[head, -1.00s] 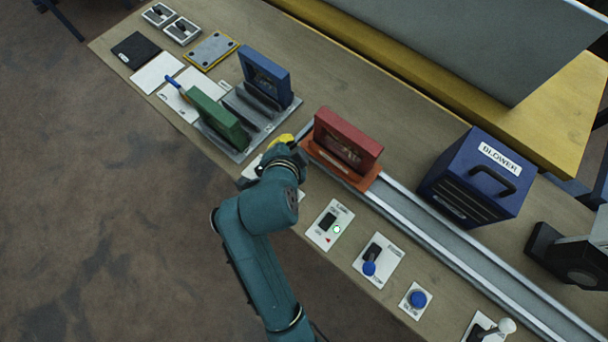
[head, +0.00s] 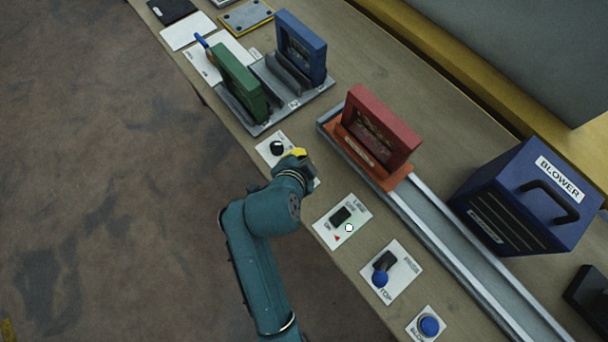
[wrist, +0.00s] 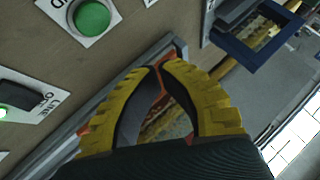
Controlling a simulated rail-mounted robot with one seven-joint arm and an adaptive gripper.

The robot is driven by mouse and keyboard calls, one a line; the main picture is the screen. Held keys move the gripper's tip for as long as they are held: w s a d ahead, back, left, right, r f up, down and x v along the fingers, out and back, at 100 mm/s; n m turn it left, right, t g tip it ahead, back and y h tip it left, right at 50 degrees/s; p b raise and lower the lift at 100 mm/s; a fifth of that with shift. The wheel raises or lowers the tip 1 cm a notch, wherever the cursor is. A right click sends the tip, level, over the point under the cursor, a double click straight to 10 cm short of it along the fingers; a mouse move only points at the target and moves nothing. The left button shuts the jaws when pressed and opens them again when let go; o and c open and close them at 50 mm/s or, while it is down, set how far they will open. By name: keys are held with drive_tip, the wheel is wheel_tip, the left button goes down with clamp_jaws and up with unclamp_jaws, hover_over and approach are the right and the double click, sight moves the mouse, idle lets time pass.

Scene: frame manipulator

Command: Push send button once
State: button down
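The send button is a green round button (wrist: 91,17) on a white plate at the top left of the wrist view. Only the end of its label, which looks like "ND", shows. In the head view my arm and gripper seem to hide this button. My gripper (head: 299,154) is low over the front of the bench, between the black-knob plate and the line switch. In the wrist view its yellow fingers (wrist: 160,67) curve together, with their tips meeting and nothing held. The fingertips appear apart from the button.
A black knob plate (head: 275,148) and line switch (head: 341,217) flank my gripper. A red frame (head: 378,132) stands on the rail (head: 440,230) behind. Green (head: 240,84) and blue (head: 301,46) frames stand left. The blower (head: 525,200) is right.

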wheel_tip(320, 180, down, 7)
drive_tip(key=b, duration=0.5)
drive_tip(key=shift+r, duration=0.2)
drive_tip(key=shift+f, duration=0.5)
drive_tip(key=shift+f, duration=0.1)
idle(0.4)
drive_tip(key=shift+f+b, duration=0.35)
drive_tip(key=shift+f, duration=0.55)
idle(0.4)
drive_tip(key=shift+r, duration=0.1)
drive_tip(key=shift+r+p, duration=0.65)
drive_tip(key=shift+r, duration=0.2)
wheel_tip(320, 180, up, 5)
drive_tip(key=p, duration=0.4)
drive_tip(key=shift+p, duration=0.3)
